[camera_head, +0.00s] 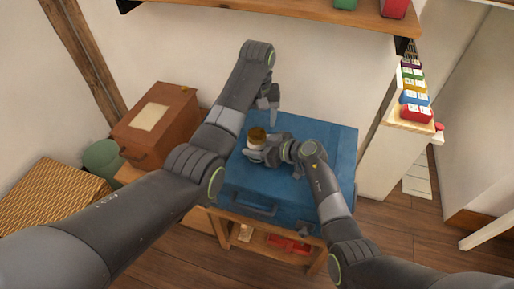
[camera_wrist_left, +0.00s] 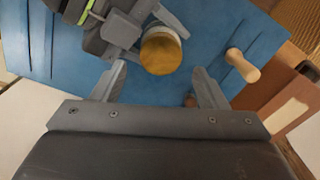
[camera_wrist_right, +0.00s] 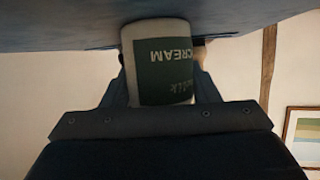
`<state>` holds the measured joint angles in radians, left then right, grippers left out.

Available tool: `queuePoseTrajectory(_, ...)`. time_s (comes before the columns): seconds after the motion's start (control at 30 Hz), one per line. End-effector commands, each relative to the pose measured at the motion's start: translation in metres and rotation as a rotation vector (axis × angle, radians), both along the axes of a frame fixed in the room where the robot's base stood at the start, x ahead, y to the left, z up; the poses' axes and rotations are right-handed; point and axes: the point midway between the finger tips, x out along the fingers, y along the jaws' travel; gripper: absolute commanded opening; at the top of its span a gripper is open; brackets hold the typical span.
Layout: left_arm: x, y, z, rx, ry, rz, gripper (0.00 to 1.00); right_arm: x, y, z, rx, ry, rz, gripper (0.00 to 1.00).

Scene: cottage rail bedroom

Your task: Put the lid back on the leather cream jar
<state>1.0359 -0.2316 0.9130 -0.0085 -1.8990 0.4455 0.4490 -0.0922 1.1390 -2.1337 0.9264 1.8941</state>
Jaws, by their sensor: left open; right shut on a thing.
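The leather cream jar (camera_head: 255,146) is white with a dark green label reading "CREAM" in the right wrist view (camera_wrist_right: 160,60). It stands on or just above the blue case. A golden-brown lid (camera_wrist_left: 161,54) sits on the jar's top; I cannot tell how firmly it is seated. My right gripper (camera_head: 259,152) is shut around the jar's body from the side. My left gripper (camera_head: 272,118) is open and empty, pointing down just behind the jar. In the left wrist view its fingers (camera_wrist_left: 158,70) appear either side of the lid, apart from it.
The blue case (camera_head: 325,140) lies flat on a wooden stand with a red item (camera_head: 288,243) below. A wooden peg-like handle (camera_wrist_left: 243,66) rests on the case. A brown box (camera_head: 160,125) stands left, and a white cabinet (camera_head: 395,150) right. A shelf (camera_head: 270,15) hangs above.

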Motion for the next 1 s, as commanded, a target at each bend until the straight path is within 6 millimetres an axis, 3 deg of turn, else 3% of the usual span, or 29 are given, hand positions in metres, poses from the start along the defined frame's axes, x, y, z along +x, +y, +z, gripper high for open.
queuePoseTrajectory(0.6, 0.0, 0.001, 0.031, 0.001, 0.0, 0.729, 0.67, 0.0, -0.001, 0.0, -0.002, -0.001, -0.001, 0.0)
queuePoseTrajectory(1.0, 0.0, 0.001, 0.034, 0.002, 0.0, 0.828, 0.67, 0.0, -0.001, 0.0, -0.002, -0.002, -0.001, 0.0)
